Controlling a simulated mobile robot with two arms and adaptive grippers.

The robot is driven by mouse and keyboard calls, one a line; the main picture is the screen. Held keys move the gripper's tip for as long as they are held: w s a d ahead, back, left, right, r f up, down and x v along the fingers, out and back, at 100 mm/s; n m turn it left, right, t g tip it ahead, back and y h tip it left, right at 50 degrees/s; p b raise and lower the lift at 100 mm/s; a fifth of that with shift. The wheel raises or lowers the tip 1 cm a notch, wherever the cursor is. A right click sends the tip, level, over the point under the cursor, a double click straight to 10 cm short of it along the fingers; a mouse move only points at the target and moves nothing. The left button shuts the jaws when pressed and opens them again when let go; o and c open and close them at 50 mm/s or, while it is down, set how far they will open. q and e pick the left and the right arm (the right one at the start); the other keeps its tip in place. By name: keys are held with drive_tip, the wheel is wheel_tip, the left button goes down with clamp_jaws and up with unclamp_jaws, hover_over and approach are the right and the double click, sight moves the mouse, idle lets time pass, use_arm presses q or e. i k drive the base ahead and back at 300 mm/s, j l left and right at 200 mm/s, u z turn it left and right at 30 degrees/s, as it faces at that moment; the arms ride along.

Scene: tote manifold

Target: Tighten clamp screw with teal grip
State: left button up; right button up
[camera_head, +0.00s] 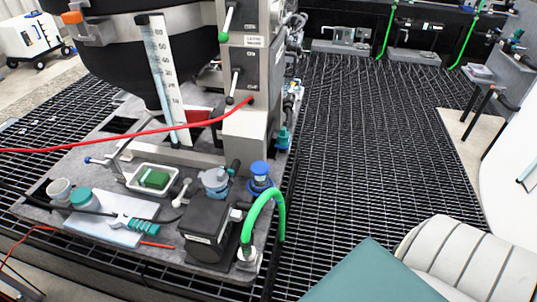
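A tool with a teal ribbed grip (138,224) lies on a white pad (105,232) at the front left of the grey platform. A teal-blue fitting (283,137) sits at the right side of the grey control column. I cannot tell for certain which teal part belongs to a clamp screw. Neither of my grippers shows in the head view.
The grey platform (165,245) carries a black box (208,232), a blue-capped jar (260,178), a white tray (152,179) and a green hose (265,208). A red hose (120,137) crosses the left side. Black grating (370,150) to the right is mostly clear.

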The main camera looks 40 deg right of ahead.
sight(230, 172)
drive_tip(key=k+l+z, duration=0.1)
drive_tip(key=k+l, duration=0.45)
drive_tip(key=l, duration=0.25)
drive_tip(key=k+l+z, duration=0.15)
drive_tip(key=k+l, duration=0.15)
drive_tip(key=l, duration=0.15)
